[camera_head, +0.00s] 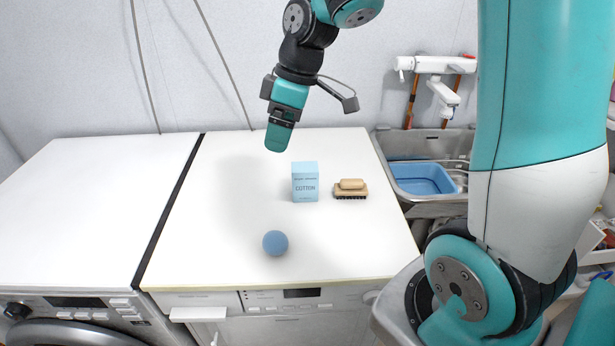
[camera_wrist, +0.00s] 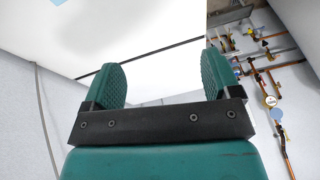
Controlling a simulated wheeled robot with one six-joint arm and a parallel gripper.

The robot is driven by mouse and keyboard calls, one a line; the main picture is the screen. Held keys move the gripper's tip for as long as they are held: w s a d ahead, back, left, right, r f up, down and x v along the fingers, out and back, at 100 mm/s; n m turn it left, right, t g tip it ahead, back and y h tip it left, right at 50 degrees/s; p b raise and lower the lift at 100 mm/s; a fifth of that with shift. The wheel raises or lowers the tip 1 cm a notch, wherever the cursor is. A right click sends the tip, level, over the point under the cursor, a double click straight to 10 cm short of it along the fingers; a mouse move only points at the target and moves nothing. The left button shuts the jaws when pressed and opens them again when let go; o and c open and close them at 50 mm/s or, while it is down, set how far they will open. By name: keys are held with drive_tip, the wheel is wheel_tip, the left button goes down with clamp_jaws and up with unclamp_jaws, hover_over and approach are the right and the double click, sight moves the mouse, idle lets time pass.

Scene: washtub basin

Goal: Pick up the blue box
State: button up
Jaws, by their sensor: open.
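The blue box (camera_head: 305,182) is light blue, marked "COTTON", and stands upright on the white worktop (camera_head: 225,225). In the wrist view only a light blue patch, perhaps the box (camera_wrist: 58,2), shows at the top left edge. My gripper (camera_head: 277,138) is above the worktop, behind and to the left of the box, pointing down and apart from it. In the wrist view my gripper (camera_wrist: 165,78) has its two green fingers wide apart with nothing between them. From the head camera the fingers overlap, so their gap is hidden.
A brush with a wooden top (camera_head: 351,188) lies close to the right of the box. A blue ball (camera_head: 275,243) rests nearer the front edge. A steel sink (camera_head: 455,150) with a blue tub (camera_head: 422,179) is at right. The worktop's left side is clear.

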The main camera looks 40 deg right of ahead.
drive_tip(key=n, duration=0.1)
approach(306, 166)
drive_tip(key=shift+n+h, duration=0.3)
drive_tip(key=shift+h, duration=0.2)
drive_tip(key=p+x, duration=0.2)
drive_tip(key=x, duration=0.1)
drive_tip(key=a+p+x, duration=0.1)
drive_tip(key=x, duration=0.3)
drive_tip(key=shift+a+r+p, duration=0.1)
drive_tip(key=shift+a+p, duration=0.05)
drive_tip(key=shift+p, duration=0.2)
drive_tip(key=shift+p+x, duration=1.3)
drive_tip(key=shift+x, duration=1.7)
drive_tip(key=shift+s, duration=0.1)
drive_tip(key=shift+c, duration=0.2)
drive_tip(key=c, duration=1)
drive_tip(key=shift+c, duration=0.5)
drive_tip(key=shift+r, duration=0.1)
